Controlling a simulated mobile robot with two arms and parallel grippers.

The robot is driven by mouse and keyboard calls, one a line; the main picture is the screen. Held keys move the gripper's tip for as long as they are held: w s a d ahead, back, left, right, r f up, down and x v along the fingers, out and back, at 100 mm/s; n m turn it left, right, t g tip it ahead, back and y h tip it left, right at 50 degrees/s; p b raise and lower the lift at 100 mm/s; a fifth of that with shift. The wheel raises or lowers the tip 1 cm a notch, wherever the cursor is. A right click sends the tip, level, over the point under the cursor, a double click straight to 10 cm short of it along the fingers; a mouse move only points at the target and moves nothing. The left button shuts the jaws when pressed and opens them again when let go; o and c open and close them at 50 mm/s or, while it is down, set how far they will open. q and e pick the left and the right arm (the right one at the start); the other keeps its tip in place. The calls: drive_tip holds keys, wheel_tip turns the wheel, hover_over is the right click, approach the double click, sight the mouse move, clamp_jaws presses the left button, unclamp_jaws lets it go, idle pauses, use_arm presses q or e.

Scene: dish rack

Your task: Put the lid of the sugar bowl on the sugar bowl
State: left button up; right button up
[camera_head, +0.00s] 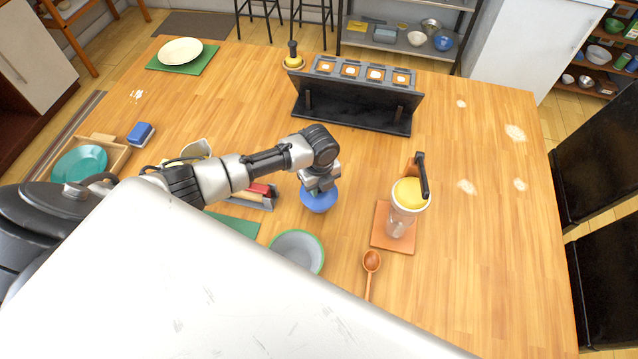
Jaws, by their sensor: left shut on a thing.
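A round blue piece (319,201) shows directly under my left gripper (319,186), near the middle of the table. It looks like the sugar bowl or its lid; from above I cannot tell the two apart. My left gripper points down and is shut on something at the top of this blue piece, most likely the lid. The fingers and wrist hide the grasp, and I cannot tell whether the lid touches the bowl. My right gripper is not in view.
A grey bowl with a green rim (304,236) stands just in front. A clear jar with a yellow top (411,193) stands on an orange mat (381,239) to the right, with a wooden spoon (371,262) nearby. A black rack (350,107) stands behind. The right side is mostly clear.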

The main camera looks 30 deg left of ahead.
use_arm(q)
drive_tip(key=shift+f, duration=0.35)
drive_tip(key=o, duration=1)
drive_tip(key=shift+o, duration=0.2)
drive_tip(key=shift+r, duration=0.1)
wheel_tip(320, 180, up, 11)
drive_tip(key=shift+f+b, duration=0.15)
drive_tip(key=shift+b, duration=0.65)
